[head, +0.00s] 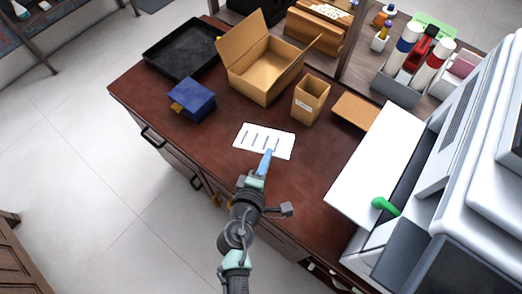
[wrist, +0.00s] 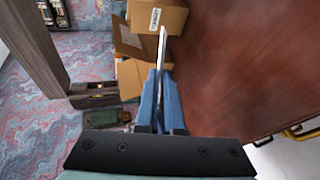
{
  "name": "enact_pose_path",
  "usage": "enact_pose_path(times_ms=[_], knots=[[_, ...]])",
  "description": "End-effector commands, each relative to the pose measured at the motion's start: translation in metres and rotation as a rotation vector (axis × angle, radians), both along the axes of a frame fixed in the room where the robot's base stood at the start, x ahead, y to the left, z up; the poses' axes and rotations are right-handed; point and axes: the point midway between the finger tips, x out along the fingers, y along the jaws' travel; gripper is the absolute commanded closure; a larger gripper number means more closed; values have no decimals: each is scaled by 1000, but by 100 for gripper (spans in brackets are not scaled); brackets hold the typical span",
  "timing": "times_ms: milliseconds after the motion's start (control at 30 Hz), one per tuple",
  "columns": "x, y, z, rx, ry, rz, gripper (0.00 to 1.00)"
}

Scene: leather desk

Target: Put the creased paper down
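The creased paper (head: 252,147) is a small white sheet with several short dark marks, seen over the front middle of the dark red-brown desk (head: 225,120). In the wrist view the paper (wrist: 162,48) shows edge-on as a thin white strip between the blue fingers. My gripper (head: 267,154) is shut on its near edge; the fingers (wrist: 159,88) are nearly together in the wrist view. The sheet appears to be held off the desk, but I cannot tell how high.
A blue box (head: 193,101) stands left of the paper. Behind are a black tray (head: 172,65), an open cardboard box (head: 262,88) and a small labelled carton (head: 310,101). A large white machine (head: 455,150) fills the right. Bare desk lies around the paper.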

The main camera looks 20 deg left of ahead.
Motion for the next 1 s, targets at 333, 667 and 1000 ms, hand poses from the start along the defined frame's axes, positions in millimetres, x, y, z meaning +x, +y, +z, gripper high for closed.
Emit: enact_pose_path(times_ms=[333, 667, 1000], knots=[[49, 39, -10, 21, 16, 25, 100], [49, 40, -35, 20, 16, 27, 100], [49, 40, -85, 21, 16, 27, 100]])
